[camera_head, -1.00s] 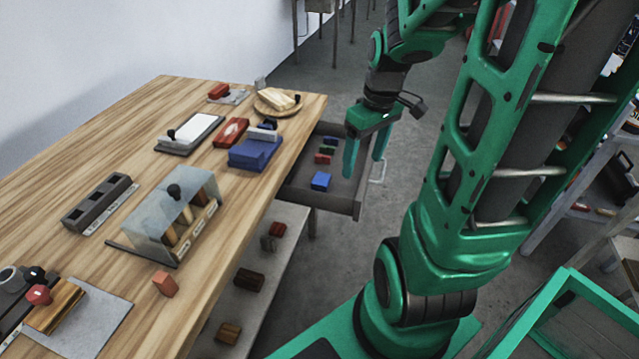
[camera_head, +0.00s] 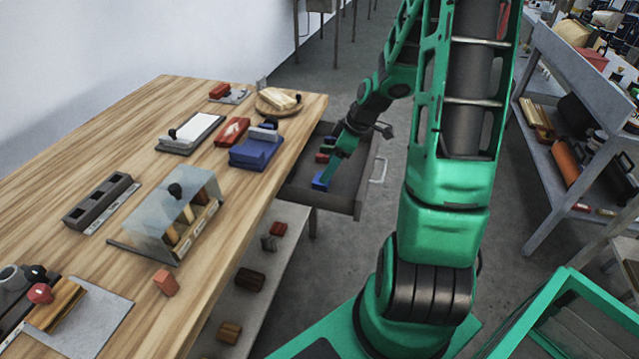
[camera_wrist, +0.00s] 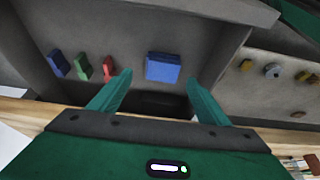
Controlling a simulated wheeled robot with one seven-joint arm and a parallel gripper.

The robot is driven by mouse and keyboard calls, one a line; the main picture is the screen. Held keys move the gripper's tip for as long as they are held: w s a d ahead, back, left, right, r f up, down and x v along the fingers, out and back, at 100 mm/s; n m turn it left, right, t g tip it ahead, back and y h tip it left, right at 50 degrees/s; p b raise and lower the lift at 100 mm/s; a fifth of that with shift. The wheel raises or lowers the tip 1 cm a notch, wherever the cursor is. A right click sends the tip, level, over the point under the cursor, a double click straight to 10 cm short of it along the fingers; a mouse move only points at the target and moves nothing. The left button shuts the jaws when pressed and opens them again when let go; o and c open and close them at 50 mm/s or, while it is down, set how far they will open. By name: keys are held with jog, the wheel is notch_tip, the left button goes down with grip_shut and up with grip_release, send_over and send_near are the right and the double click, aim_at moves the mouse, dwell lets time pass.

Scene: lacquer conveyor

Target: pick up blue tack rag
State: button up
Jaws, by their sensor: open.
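The blue tack rag (camera_wrist: 163,68) looks like a blue block lying in the open grey drawer (camera_wrist: 120,22). In the wrist view it sits between and just beyond the fingertips of my gripper (camera_wrist: 157,80), which is open and empty. In the head view my gripper (camera_head: 333,172) is down at the drawer, and the blue rag (camera_head: 320,181) shows partly beside the fingers. Further along the drawer lie a red block (camera_wrist: 108,68), a green block (camera_wrist: 82,67) and another blue block (camera_wrist: 58,63).
The wooden table (camera_head: 110,140) stands left of the drawer. A larger blue box (camera_head: 256,152) and a red block (camera_head: 231,131) sit near its edge. The drawer walls (camera_head: 335,207) close around the blocks. Open floor lies right of the drawer.

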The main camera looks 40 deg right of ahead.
aim_at(316, 186)
jog(key=shift+s+x, duration=0.15)
jog(key=shift+x, duration=1.3)
jog(key=shift+s+x, duration=0.15)
jog(key=shift+x, duration=1.3)
jog(key=shift+a+f, duration=0.1)
jog(key=c, duration=1.1)
